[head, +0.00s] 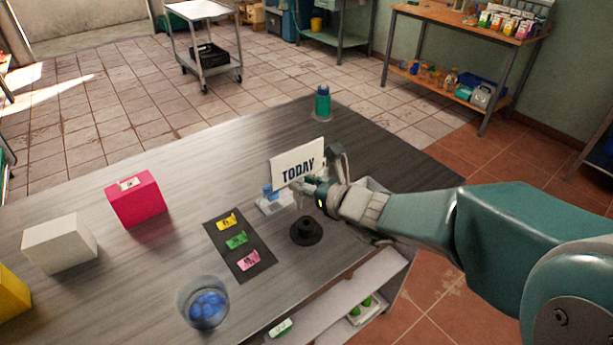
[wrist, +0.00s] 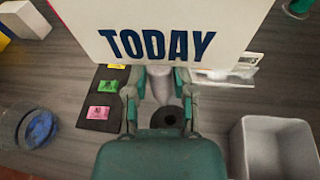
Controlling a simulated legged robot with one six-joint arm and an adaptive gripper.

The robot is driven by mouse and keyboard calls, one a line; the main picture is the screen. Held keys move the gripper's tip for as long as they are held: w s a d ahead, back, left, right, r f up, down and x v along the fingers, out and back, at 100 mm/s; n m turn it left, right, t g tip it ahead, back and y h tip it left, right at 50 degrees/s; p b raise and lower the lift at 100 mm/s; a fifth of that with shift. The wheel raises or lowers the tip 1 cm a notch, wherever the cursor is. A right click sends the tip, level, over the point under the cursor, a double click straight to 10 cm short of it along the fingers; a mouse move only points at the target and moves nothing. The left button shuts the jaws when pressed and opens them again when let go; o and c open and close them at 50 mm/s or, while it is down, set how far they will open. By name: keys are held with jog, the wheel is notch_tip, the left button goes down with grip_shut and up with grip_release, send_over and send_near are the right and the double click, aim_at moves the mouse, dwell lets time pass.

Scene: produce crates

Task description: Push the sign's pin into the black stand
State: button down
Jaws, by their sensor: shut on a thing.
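The white sign (head: 298,160) with the dark word TODAY is held upright above the table in the head view. The sign also fills the top of the wrist view (wrist: 160,18). My gripper (head: 312,188) is shut on the sign's lower part, and the wrist view shows its two fingers (wrist: 158,84) on either side of a pale piece below the board. The black stand (head: 306,231) is round with a raised collar, on the table below my gripper. It shows partly in the wrist view (wrist: 167,117), beneath the fingers. The pin's tip is not clear; sign and stand look apart.
A dark strip (head: 259,267) with yellow, green and pink tags lies left of the stand. A white holder with a blue piece (head: 270,204) is close behind it. A glass of blue things (head: 203,303) stands front left; a grey bin (wrist: 275,148) is at right.

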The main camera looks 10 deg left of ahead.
jog(key=d+f, duration=0.2)
jog(key=f, duration=0.1)
jog(key=shift+d+f, duration=0.15)
jog(key=shift+f, duration=0.05)
jog(key=shift+a+f, duration=0.15)
jog(key=shift+a, duration=0.55)
dwell(0.4)
jog(key=shift+d, duration=0.45)
dwell(0.7)
jog(key=shift+f, duration=2)
